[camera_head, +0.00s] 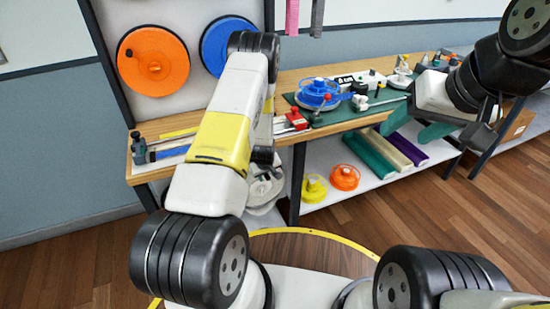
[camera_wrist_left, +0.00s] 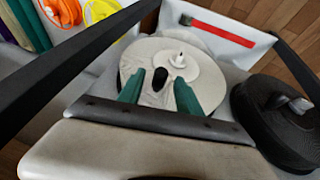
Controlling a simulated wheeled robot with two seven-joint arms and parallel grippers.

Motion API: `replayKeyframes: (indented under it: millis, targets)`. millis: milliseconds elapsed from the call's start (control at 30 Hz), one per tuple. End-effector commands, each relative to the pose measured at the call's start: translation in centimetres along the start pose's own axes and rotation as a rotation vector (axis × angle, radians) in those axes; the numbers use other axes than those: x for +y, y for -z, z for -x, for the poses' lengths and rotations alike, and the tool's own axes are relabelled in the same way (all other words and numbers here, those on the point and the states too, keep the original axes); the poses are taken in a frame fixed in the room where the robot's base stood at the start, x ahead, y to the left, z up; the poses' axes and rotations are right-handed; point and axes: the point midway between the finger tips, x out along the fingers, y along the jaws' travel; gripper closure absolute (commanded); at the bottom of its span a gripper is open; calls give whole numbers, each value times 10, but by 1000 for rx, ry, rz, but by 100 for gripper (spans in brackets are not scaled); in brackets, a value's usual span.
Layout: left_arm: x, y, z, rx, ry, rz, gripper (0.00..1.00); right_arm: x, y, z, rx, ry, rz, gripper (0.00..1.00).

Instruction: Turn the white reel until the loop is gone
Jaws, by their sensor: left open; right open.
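My left arm hides this gripper in the head view. My right gripper (camera_head: 415,124) is open and empty in front of the bench. I cannot make out a loop.
The bench (camera_head: 350,118) carries a blue reel (camera_head: 318,92) and a red block (camera_head: 297,119). Yellow (camera_head: 314,188) and orange (camera_head: 345,177) reels and coloured rolls (camera_head: 370,155) sit on the lower shelf. A dark ridged round thing (camera_wrist_left: 268,120) is right of my left gripper.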

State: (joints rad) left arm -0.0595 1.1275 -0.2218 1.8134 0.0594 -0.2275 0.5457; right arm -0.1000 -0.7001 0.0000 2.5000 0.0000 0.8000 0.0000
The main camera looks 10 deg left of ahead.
Motion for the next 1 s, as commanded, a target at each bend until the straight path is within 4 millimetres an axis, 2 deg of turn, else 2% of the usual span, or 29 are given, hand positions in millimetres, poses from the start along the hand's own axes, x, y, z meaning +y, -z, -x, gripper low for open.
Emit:
replayKeyframes:
  millis: [300,367,500,533,1000]
  targets:
    - [0,0,-3,1,-1,0,59,0,0,0,0,0,0,44]
    - [0,0,-3,2,-1,0,68,0,0,0,0,0,0,44]
    - [0,0,-3,2,-1,0,96,0,0,0,0,0,0,44]
    - [0,0,-3,2,-1,0,100,0,0,0,0,0,0,44]
    - [0,0,-2,1,-1,-1,100,0,0,0,0,0,0,44]
